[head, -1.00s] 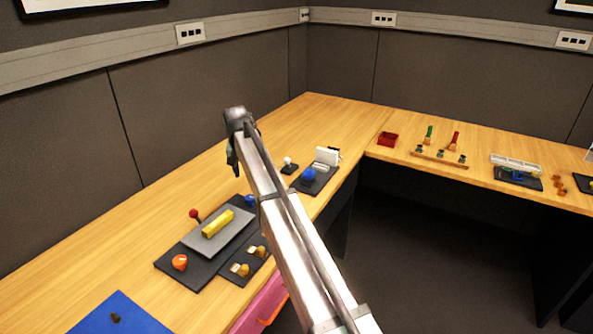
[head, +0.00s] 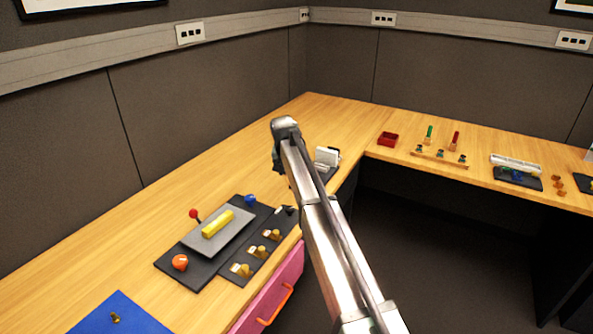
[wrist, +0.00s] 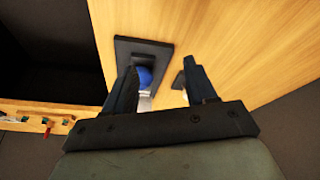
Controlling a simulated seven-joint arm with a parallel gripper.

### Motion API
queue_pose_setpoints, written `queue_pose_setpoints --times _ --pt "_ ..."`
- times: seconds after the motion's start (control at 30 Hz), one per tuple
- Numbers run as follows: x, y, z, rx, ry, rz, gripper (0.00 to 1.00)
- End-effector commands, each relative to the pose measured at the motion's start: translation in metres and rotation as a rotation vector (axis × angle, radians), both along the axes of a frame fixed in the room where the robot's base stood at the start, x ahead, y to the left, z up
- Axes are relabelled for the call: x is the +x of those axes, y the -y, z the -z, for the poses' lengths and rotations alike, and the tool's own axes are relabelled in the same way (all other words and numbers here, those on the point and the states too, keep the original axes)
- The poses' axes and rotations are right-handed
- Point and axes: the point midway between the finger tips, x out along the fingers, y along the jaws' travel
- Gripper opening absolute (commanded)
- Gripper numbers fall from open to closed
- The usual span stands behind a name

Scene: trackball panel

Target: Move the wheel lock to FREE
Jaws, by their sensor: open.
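The dark trackball panel (wrist: 128,53) lies on the wooden desk below my gripper in the wrist view. Its blue ball (wrist: 146,76) shows between the fingers, closer to the left one. A pale part (wrist: 146,103) of the panel shows below the ball, partly hidden by my gripper. In the head view my arm hides the ball and the knob. I cannot tell which part is the wheel lock, or read any FREE mark.
A white upright piece (head: 327,156) stands behind my arm. To the left are a dark panel with a yellow bar (head: 217,224), a red-knobbed lever (head: 194,214) and an orange knob (head: 180,262). A red box (head: 388,139) stands at the back. The desk's far-left surface is bare.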

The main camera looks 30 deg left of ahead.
Motion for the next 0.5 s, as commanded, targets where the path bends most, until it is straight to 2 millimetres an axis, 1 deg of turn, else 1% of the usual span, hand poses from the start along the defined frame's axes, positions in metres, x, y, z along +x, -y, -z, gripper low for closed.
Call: queue_pose_setpoints --times 0.03,0.2,0.5 --pt "0.004 0.005 0.002 0.001 0.004 0.006 0.56" --pt "0.013 0.014 0.005 0.003 0.016 0.017 0.56" --pt "0.017 0.018 0.007 0.004 0.021 0.023 0.56"
